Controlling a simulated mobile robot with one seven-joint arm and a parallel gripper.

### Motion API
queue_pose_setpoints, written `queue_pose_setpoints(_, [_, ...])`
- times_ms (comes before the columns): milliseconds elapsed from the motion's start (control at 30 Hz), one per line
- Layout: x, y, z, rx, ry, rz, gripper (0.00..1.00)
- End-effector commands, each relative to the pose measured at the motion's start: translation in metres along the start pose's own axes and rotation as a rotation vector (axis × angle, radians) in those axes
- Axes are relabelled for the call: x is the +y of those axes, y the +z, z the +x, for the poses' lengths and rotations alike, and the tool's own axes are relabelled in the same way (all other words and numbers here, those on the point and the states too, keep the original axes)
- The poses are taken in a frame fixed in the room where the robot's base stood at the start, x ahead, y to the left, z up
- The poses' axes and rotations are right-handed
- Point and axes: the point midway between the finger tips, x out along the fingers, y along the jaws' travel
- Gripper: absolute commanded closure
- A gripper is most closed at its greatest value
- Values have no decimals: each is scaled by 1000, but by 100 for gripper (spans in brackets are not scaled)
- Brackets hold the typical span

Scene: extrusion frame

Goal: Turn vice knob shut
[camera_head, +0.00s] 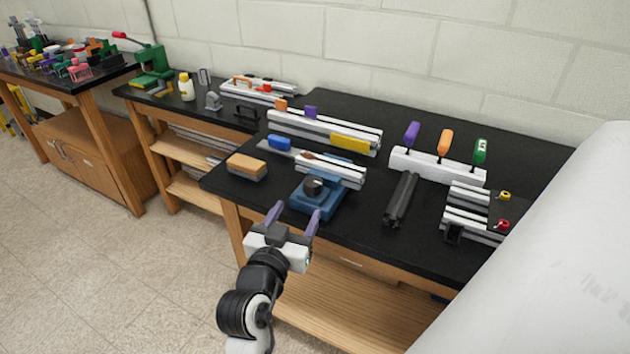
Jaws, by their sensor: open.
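The vice (318,203) is a blue block near the front edge of the black bench, with a dark round knob (314,186) facing the front. My gripper (294,213) is in front of the vice and a little lower left in the picture. Its two purple fingers are spread apart with nothing between them. The fingertips point up toward the vice, and the right one overlaps the vice's lower edge in the picture. I cannot tell whether it touches. A silver extrusion (335,171) is right behind the knob; how the jaws sit on it is hidden.
A wood-topped brush or block (247,166) lies left of the vice, and a dark ribbed bar (401,200) lies to its right. A white rack (438,168) with coloured handles stands behind. Bare black bench top (365,220) shows between vice and bar.

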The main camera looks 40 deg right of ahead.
Motion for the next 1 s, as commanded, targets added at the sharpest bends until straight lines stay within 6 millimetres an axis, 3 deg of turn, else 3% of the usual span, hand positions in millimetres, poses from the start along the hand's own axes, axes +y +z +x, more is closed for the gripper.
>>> queue_pose_setpoints(167, [0,4,16,7,-3,5,39])
queue_pose_setpoints(233, [0,-5,31,1,-1,-1,39])
queue_pose_setpoints(600, [0,-4,104,2,-4,1,39])
queue_pose_setpoints(800, [-1,-2,123,2,-5,1,39])
queue_pose_setpoints(1000, [-1,-1,127,2,-6,1,39])
